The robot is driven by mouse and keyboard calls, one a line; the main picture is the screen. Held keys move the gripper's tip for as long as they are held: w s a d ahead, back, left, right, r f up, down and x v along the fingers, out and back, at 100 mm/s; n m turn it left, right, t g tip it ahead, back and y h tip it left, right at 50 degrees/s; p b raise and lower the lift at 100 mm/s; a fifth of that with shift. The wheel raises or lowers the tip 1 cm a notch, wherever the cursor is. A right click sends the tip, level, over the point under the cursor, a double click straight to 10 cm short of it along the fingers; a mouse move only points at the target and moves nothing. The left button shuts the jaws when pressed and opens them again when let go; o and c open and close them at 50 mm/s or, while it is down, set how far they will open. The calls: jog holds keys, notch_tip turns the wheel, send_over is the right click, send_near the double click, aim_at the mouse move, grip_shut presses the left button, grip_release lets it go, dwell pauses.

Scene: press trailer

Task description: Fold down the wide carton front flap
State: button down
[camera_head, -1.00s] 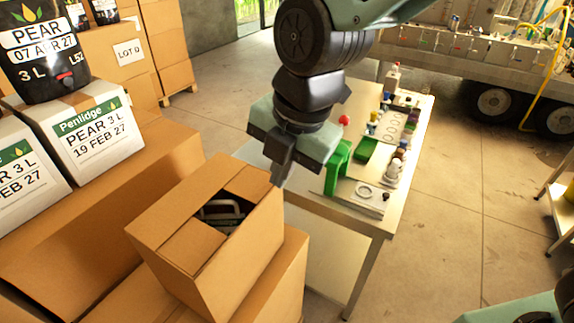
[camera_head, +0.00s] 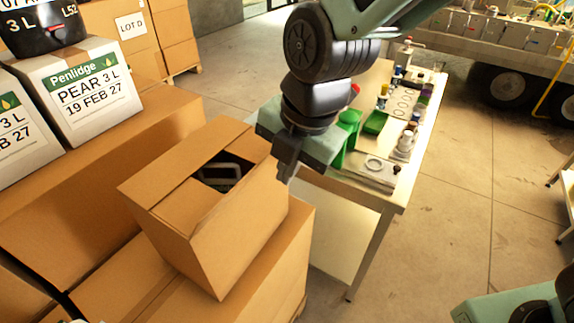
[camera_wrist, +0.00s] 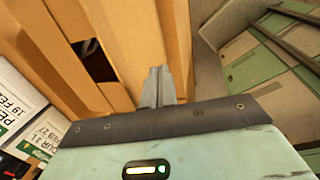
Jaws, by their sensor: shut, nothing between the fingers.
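The carton (camera_head: 235,235) is a brown box sitting on larger brown boxes. Its top is partly open; the far-left wide flap (camera_head: 180,160) and the near short flap (camera_head: 190,208) lie inward. A dark object with a grey handle (camera_head: 222,174) shows in the opening. The wide front flap (camera_head: 228,203) appears to stand up along the right side; it also shows in the wrist view (camera_wrist: 130,45). My gripper (camera_head: 287,180) is shut and empty, pointing down by the carton's far right corner. In the wrist view its fingers (camera_wrist: 157,85) are close beside the flap's outer side; contact is unclear.
A steel table (camera_head: 345,180) with green holders and several bottles stands just right of my gripper. White Penlidge boxes (camera_head: 80,90) sit on brown boxes at left. Open floor (camera_head: 450,230) lies right of the table.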

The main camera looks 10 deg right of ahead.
jog(key=shift+w+a+b, duration=0.25)
jog(key=shift+w+a, duration=0.5)
jog(key=shift+a, duration=0.2)
jog(key=shift+w+a+b, duration=0.25)
jog(key=shift+w+a, duration=0.5)
jog(key=shift+a, duration=0.2)
jog(key=w+a+f+b, duration=0.1)
jog(key=w+a+f, duration=0.2)
jog(key=w+a, duration=0.2)
jog(key=a, duration=0.2)
jog(key=shift+w+a+f, duration=0.3)
jog(key=shift+w+f, duration=0.05)
jog(key=shift+w, duration=0.05)
jog(key=w+a+p+v, duration=0.2)
jog(key=p+v, duration=0.7)
jog(key=v, duration=0.5)
jog(key=shift+a+r+p, duration=0.35)
jog(key=shift+r+p, duration=0.05)
jog(key=shift+r, duration=0.2)
